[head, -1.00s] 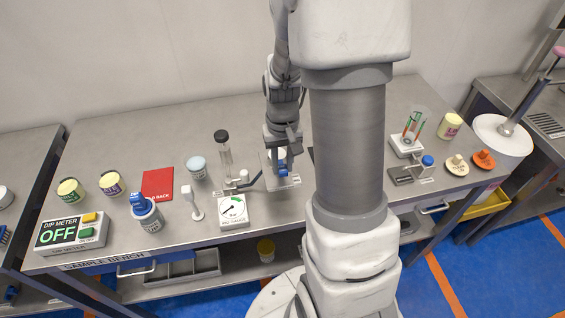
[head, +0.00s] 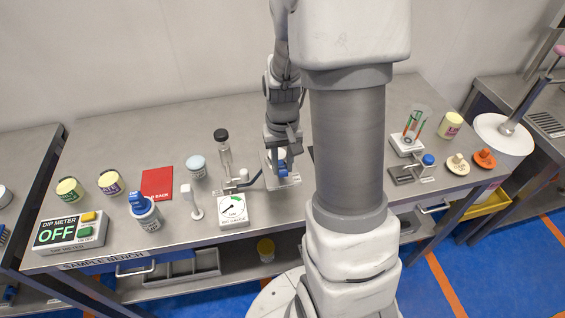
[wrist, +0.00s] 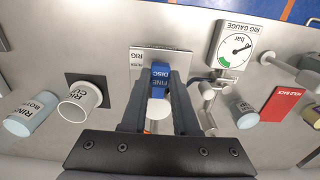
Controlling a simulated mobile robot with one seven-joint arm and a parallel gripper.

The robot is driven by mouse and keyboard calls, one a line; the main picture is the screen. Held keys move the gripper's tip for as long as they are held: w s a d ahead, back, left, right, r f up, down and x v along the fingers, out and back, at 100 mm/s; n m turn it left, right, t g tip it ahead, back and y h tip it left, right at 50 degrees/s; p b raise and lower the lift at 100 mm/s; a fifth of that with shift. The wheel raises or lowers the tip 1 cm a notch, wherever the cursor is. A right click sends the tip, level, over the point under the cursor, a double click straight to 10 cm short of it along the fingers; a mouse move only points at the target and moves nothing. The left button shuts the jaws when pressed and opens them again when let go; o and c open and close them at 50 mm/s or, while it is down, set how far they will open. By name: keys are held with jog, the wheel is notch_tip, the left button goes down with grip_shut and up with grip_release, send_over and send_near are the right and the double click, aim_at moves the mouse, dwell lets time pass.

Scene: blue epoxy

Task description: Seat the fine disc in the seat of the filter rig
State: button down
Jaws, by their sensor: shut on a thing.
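The fine disc (wrist: 160,76), with a blue labelled grip, is between the fingers of my gripper (wrist: 158,100) in the wrist view. My gripper is shut on its blue grip. In the head view my gripper (head: 281,150) is over the filter rig (head: 290,182), and the blue grip (head: 282,154) shows just below it. The rig's plate (wrist: 147,56), with its printed label, lies behind the disc in the wrist view. My fingers hide the rig's seat, so I cannot tell whether the disc touches it.
The rig gauge (head: 233,210) and piping (wrist: 209,97) stand close beside the rig. An open white cup (wrist: 82,102) on a dark square is on its other side. A cream disc (head: 457,164) and an orange disc (head: 484,158) lie at the bench's right end.

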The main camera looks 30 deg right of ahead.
aim_at(282, 169)
jog(key=shift+f+b, duration=0.75)
jog(key=shift+f, duration=0.25)
jog(key=c, duration=0.6)
grip_release()
notch_tip(282, 169, up, 5)
jog(key=p, duration=0.4)
notch_tip(282, 169, up, 18)
jog(key=shift+f+p, duration=0.25)
jog(key=shift+p, duration=0.1)
